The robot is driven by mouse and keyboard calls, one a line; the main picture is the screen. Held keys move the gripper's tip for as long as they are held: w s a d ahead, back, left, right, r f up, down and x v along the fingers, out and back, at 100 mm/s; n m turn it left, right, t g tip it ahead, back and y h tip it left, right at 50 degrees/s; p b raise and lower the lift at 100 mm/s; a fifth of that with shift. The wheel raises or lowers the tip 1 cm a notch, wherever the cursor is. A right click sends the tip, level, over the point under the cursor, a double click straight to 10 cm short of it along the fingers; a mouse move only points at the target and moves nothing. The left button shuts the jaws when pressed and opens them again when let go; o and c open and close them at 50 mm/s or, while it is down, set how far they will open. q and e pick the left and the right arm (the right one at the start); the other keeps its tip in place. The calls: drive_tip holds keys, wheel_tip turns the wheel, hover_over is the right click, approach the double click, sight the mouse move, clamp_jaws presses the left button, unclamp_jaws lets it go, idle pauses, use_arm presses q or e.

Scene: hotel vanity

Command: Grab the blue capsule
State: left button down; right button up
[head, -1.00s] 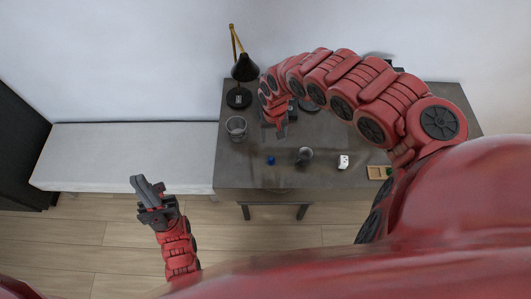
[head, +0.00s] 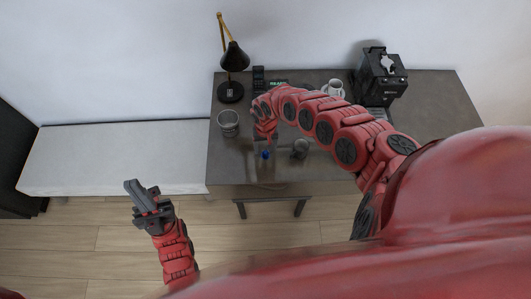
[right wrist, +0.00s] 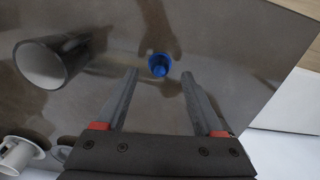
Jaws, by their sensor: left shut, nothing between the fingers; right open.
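The small blue capsule (head: 265,154) stands on the dark vanity table, near its front left. In the right wrist view the blue capsule (right wrist: 159,65) lies just beyond and between the two fingertips. My right gripper (right wrist: 159,73) is open and empty, with its fingers on either side of the line to the capsule. In the head view my right gripper (head: 266,140) hangs over the table just behind the capsule, partly hidden by its own arm. My left gripper (head: 141,190) is shut and empty, off the table to the left, above the floor.
A dark cup (head: 300,148) stands right of the capsule; it shows in the right wrist view (right wrist: 52,62) too. A glass (head: 229,123), a black lamp (head: 232,92), a white cup (head: 334,88) and a coffee machine (head: 381,78) stand around. The white bench (head: 120,160) is clear.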

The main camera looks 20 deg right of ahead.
drive_tip(key=shift+a+f, duration=0.15)
drive_tip(key=shift+f, duration=1.25)
clamp_jaws()
